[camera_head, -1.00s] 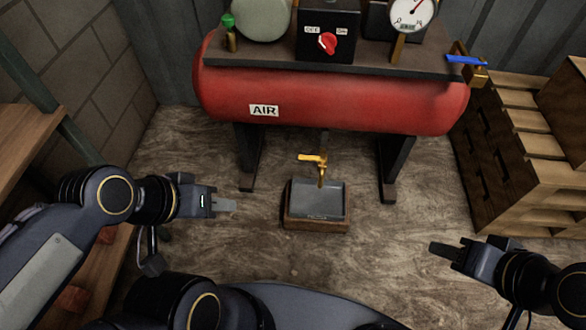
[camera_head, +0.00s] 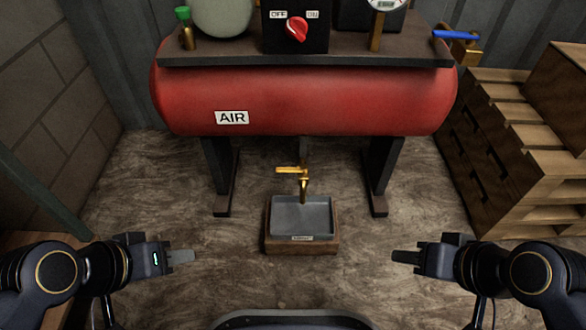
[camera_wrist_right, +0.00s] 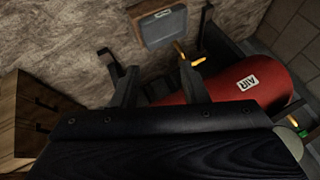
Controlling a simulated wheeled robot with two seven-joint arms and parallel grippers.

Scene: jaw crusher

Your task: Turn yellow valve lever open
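The yellow valve lever (camera_head: 288,169) sits on a small brass tap (camera_head: 303,188) beneath the red air tank (camera_head: 300,100). The lever points left, crosswise to the downward spout. A grey drip tray (camera_head: 302,228) in a wooden frame stands below the spout. My left gripper (camera_head: 182,257) is in front and to the left of the tray, touching nothing. Its finger gap is hidden side-on. My right gripper (camera_head: 405,257) is in front and to the right, also clear of everything. In the right wrist view its fingers (camera_wrist_right: 158,82) are apart and empty; the lever (camera_wrist_right: 179,48) shows beyond them.
The tank stands on dark legs (camera_head: 218,180) either side of the tap. A red switch (camera_head: 297,29), a green-capped fitting (camera_head: 185,28) and a blue-handled valve (camera_head: 457,36) are on top. The floor between the grippers and tray is clear.

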